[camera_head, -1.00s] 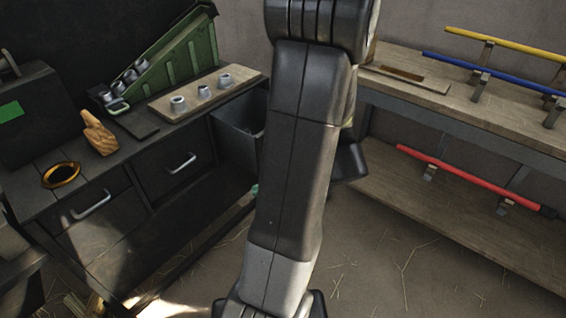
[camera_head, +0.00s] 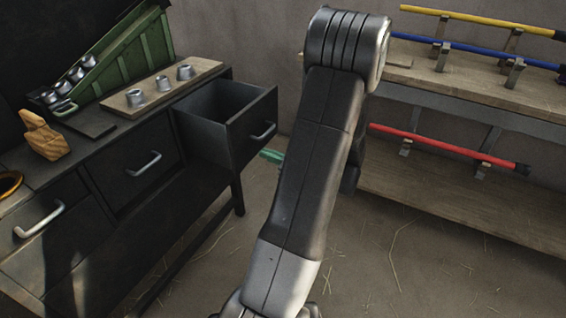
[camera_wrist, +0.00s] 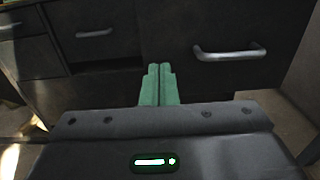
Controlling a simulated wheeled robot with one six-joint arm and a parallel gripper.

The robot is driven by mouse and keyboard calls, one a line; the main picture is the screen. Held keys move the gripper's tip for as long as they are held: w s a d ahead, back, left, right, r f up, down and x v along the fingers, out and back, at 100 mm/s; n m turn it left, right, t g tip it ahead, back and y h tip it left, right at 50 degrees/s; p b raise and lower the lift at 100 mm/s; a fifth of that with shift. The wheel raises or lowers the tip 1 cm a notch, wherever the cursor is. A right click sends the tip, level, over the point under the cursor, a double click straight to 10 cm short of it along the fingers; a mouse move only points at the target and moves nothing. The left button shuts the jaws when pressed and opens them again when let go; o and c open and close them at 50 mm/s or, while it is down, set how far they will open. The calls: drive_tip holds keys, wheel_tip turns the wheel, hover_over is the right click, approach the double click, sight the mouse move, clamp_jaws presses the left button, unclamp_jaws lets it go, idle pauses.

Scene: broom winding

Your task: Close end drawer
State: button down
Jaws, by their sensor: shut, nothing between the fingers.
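The end drawer (camera_head: 252,128) is pulled out at the right end of the dark workbench, and its empty-looking inside shows from above. Its metal handle (camera_head: 264,131) is on the front face. In the wrist view the drawer front (camera_wrist: 240,75) and its handle (camera_wrist: 228,52) are at the upper right. My gripper (camera_wrist: 160,68) has its green fingers shut together, with nothing between them. It is in front of the cabinet, left of the handle in the wrist view. In the head view green fingertips (camera_head: 271,155) show just below the drawer front, partly hidden behind my arm.
Two other drawers, the middle one (camera_head: 135,172) and the left one (camera_head: 40,232), look shut. On the bench are a wooden block with grey fittings (camera_head: 160,86), a green rack (camera_head: 130,55) and a wooden hand-shaped piece (camera_head: 42,136). A shelf (camera_head: 450,185) with coloured broom handles stands right.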

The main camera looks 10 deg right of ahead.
sight(228, 141)
drive_tip(key=b+x, duration=0.1)
drive_tip(key=x, duration=0.6)
drive_tip(key=p+x, duration=0.1)
drive_tip(key=x, duration=2)
drive_tip(key=shift+w+a+r, duration=0.1)
drive_tip(key=shift+r, duration=0.1)
drive_tip(key=shift+d, duration=0.3)
drive_tip(key=p+v, duration=0.1)
drive_tip(key=v, duration=1.2)
drive_tip(key=shift+s+d+f+p, duration=0.15)
drive_tip(key=shift+s+f+p, duration=0.1)
drive_tip(key=shift+s+p, duration=0.15)
